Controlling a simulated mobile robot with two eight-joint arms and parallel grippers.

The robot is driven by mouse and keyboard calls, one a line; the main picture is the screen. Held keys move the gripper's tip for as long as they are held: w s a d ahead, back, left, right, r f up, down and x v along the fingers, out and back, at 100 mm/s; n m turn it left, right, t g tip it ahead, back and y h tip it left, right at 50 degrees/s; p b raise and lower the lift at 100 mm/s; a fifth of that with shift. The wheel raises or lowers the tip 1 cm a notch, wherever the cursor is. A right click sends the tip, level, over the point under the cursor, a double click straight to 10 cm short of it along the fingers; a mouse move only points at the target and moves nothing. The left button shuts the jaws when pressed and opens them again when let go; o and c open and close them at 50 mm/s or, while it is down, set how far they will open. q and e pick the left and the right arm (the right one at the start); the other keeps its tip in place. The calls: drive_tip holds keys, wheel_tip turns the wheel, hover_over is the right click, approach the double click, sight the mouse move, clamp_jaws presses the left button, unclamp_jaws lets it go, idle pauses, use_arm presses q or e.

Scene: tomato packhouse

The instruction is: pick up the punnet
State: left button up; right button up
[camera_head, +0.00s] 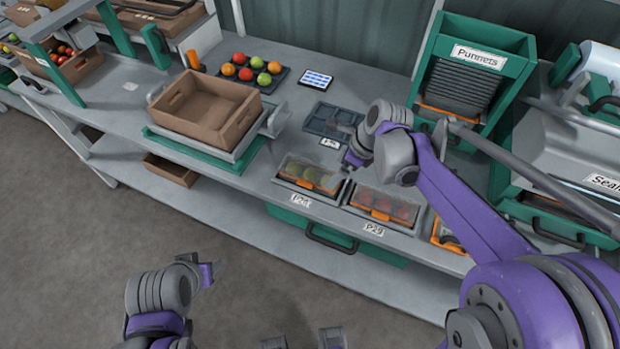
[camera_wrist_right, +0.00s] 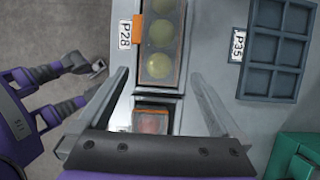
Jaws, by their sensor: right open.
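A clear-lidded punnet of green tomatoes (camera_head: 311,175) with an orange end band lies in a bay at the bench front; it also shows in the wrist view (camera_wrist_right: 160,45), beside label P28. A similar punnet of red tomatoes (camera_head: 385,206) lies right of it, partly visible between my fingers in the wrist view (camera_wrist_right: 150,122). My right gripper (camera_head: 352,160) is open and empty above the bench, close to the green punnet's right end. In the wrist view its fingers (camera_wrist_right: 158,88) spread either side of the punnet row. My left gripper (camera_head: 208,274) hangs over the floor, apart from the bench.
A grey compartment tray (camera_head: 330,117) lies behind the punnets. A brown crate (camera_head: 207,108) stands left, with a dark tray of loose tomatoes (camera_head: 262,84) behind. A green dispenser marked Punnets (camera_head: 480,45) and a sealing machine (camera_head: 560,150) stand right. A third punnet (camera_head: 446,236) is partly hidden.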

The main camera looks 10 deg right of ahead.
sight(328, 176)
drive_tip(key=x, duration=0.6)
drive_tip(key=shift+w+a+r, duration=0.15)
drive_tip(key=shift+a, duration=0.05)
drive_tip(key=shift+r, duration=0.1)
drive_tip(key=c, duration=1.2)
